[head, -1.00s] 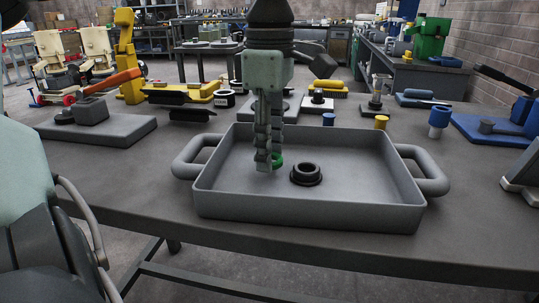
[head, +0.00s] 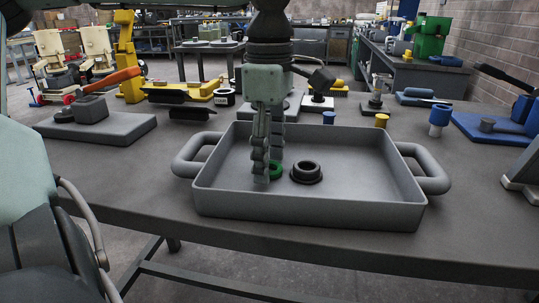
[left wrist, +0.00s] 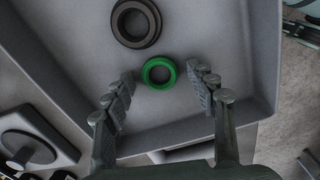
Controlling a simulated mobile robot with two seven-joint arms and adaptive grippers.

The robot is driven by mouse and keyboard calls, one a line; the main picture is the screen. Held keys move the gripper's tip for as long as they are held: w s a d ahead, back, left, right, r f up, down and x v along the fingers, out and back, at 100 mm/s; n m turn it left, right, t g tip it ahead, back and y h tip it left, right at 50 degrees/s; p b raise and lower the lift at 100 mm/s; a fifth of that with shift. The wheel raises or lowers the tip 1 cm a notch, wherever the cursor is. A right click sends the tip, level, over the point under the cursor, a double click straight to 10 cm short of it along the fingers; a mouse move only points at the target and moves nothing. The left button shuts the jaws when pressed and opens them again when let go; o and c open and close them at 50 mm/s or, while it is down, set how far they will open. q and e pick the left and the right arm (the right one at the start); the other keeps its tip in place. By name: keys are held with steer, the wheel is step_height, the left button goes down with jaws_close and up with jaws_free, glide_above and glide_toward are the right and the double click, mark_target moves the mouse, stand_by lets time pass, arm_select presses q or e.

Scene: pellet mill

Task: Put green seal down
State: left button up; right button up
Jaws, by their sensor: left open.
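The green seal (head: 276,169) appears to lie on the floor of the grey tray (head: 310,211), left of a thicker black ring (head: 306,173). My left gripper (head: 268,172) points straight down into the tray at the seal, and its fingers hide part of it. In the left wrist view, the green seal (left wrist: 146,75) lies between and just beyond the spread fingertips of the left gripper (left wrist: 163,82), with a gap on both sides. The black ring (left wrist: 118,22) lies close above it there.
The tray has low walls and a looped handle (head: 433,174) at each side. A grey plate with a block (head: 95,128) lies to the left. The tray's right half is clear.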

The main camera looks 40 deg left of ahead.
arm_select(q)
steer(key=shift+r+p, duration=0.3)
steer(key=shift+r, duration=0.05)
step_height(320, 180, up, 12)
steer(key=shift+f, duration=0.15)
arm_select(e)
steer(key=x, duration=0.2)
steer(key=shift+a+f, duration=0.15)
steer(key=shift+f, duration=0.15)
steer(key=shift+s+f, duration=0.1)
steer(key=shift+s, duration=0.15)
arm_select(q)
steer(key=shift+s+f, duration=0.1)
arm_select(e)
steer(key=shift+s, duration=0.1)
